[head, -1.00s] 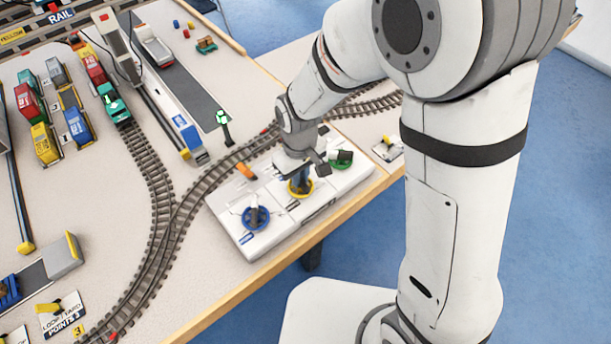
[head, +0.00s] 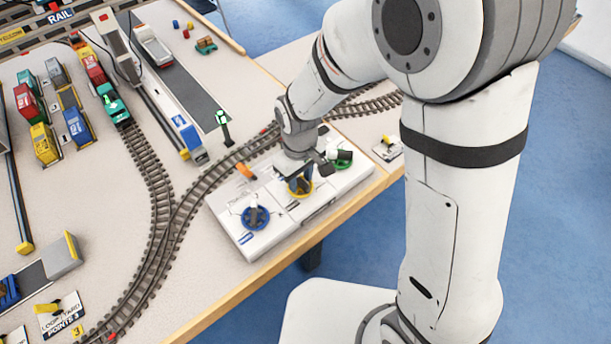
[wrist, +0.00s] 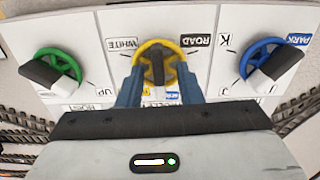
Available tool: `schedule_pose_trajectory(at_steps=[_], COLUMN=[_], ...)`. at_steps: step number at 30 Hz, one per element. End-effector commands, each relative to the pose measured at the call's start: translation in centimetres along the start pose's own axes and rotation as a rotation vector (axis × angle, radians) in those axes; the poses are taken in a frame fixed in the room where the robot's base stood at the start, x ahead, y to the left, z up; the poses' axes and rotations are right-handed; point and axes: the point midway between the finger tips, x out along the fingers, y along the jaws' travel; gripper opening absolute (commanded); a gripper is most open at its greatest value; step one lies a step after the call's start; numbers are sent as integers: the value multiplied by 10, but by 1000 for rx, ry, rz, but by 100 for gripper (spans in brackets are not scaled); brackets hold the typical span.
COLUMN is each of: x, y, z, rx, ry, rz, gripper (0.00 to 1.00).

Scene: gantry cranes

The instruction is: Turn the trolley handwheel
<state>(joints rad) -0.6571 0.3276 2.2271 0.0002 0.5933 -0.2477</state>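The yellow handwheel (wrist: 157,50) is the middle one of three on a white panel. Its lower label is mostly hidden by my gripper, so I cannot read it fully; WHITE and ROAD labels flank the wheel. A black handle crosses its hub and points toward my gripper. My gripper (wrist: 158,92) has its blue fingers apart, one at each side of the wheel's near part, with visible room around the black handle. I cannot tell whether the fingertips touch the rim. In the head view, my gripper (head: 299,179) is over the yellow wheel (head: 303,192), partly covering it.
A green wheel (wrist: 57,65) with HOIST and UP labels and a blue wheel (wrist: 266,62) with a PARK label flank it closely.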

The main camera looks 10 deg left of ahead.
Motion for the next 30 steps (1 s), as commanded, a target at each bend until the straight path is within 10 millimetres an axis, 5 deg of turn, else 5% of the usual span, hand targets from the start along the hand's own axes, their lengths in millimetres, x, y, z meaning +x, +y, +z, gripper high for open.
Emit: schedule_pose_trajectory(at_steps=[8,21,30], x=[-4,-70,-79], y=[1,0,0], z=[-2,-1,0], rx=[0,0,0], ry=[5,6,2], rz=[1,2,1], gripper=[33,33,33])
